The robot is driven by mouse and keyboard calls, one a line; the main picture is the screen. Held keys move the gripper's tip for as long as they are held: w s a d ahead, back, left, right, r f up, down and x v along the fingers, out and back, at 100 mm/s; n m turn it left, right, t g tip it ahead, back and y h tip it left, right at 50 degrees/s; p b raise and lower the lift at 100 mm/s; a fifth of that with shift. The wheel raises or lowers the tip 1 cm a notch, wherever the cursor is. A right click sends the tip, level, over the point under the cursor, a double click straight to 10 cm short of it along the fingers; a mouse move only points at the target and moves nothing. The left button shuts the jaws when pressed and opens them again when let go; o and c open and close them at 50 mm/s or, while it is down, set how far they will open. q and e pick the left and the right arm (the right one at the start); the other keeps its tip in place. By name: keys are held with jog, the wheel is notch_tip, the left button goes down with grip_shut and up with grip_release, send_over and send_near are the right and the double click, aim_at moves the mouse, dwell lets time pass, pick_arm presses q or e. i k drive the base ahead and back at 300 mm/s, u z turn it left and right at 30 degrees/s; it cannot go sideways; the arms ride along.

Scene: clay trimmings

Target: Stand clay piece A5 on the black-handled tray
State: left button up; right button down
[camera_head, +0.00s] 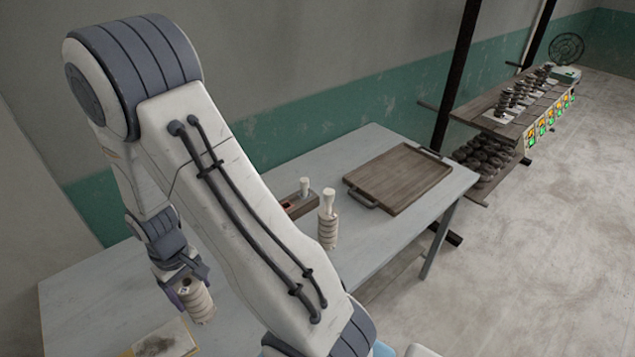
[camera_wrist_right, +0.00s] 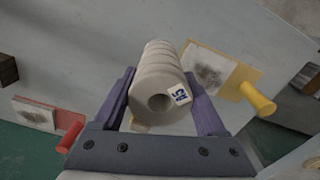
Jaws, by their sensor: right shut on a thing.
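My right gripper (camera_head: 186,276) is shut on a pale, ribbed clay piece (camera_head: 197,301), held tilted at the lower left of the head view. In the right wrist view the same piece (camera_wrist_right: 158,85) sits between the fingers of the gripper (camera_wrist_right: 165,105). It has a round hole in its near end and a small white label that appears to read A5, turned over. The wooden tray (camera_head: 400,178) with dark handles lies on the far right part of the grey table, with nothing on it. My left gripper is not in view.
A ribbed, bottle-shaped piece (camera_head: 328,222) stands upright near the tray's near corner. Behind it a smaller pale piece (camera_head: 304,187) stands by a wooden box (camera_head: 299,206). A yellow-edged board (camera_head: 165,340) with a dark smudge lies below my gripper. A red-handled one (camera_wrist_right: 38,115) shows too.

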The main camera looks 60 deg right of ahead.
aim_at(407, 185)
jog(key=u, duration=2.35)
jog(key=k, duration=2.1)
jog(key=z, duration=2.45)
